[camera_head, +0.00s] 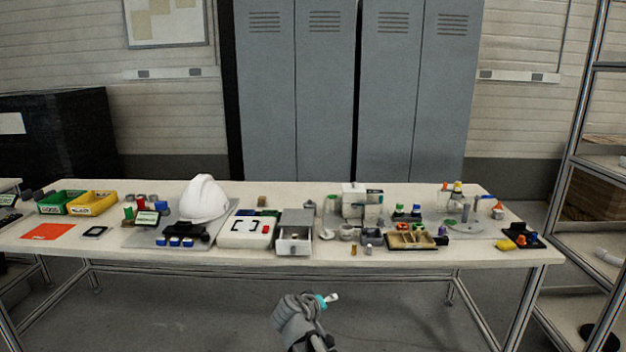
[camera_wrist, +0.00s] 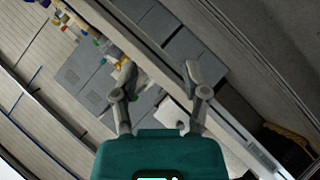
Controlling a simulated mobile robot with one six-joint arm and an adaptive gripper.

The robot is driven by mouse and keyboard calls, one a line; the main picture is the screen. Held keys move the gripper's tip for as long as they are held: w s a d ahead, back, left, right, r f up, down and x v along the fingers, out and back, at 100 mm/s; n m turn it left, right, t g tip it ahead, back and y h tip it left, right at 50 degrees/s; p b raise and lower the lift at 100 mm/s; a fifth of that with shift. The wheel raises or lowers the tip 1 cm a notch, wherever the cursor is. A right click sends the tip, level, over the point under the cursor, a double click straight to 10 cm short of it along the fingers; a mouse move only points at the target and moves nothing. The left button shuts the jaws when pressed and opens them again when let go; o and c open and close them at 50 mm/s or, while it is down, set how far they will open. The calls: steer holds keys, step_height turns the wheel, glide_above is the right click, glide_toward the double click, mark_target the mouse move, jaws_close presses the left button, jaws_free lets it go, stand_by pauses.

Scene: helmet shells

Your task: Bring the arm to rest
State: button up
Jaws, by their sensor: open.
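My arm shows at the bottom middle of the head view, in front of the table (camera_head: 390,257) and apart from it. Its grey links are folded close to my body, with a small teal and pale part at the end. In the wrist view my gripper (camera_wrist: 159,75) is open, with its two grey fingers spread above the teal gripper body. I see nothing held between the fingers. The wrist view is strongly tilted, with table items and lockers beyond the fingers.
The table carries a white helmet (camera_head: 204,199), a green bin (camera_head: 58,203), a yellow bin (camera_head: 93,204), a small drawer box (camera_head: 295,238) and several small parts. Grey lockers (camera_head: 295,90) stand behind. A metal shelf rack (camera_head: 604,70) is at right. Floor before the table looks clear.

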steer(key=s+d+f+m+g+y, duration=0.25)
steer(key=s+d+f+g, duration=0.25)
steer(key=s+d, duration=0.3)
steer(key=s+d+f+m+g+y, duration=0.2)
steer(key=s+d+f+g+y, duration=0.25)
steer(key=s, duration=0.45)
step_height(320, 180, up, 22)
steer(key=p, duration=2.2)
steer(key=shift+d+r, duration=0.15)
steer(key=shift+d, duration=0.25)
steer(key=shift+g, duration=0.25)
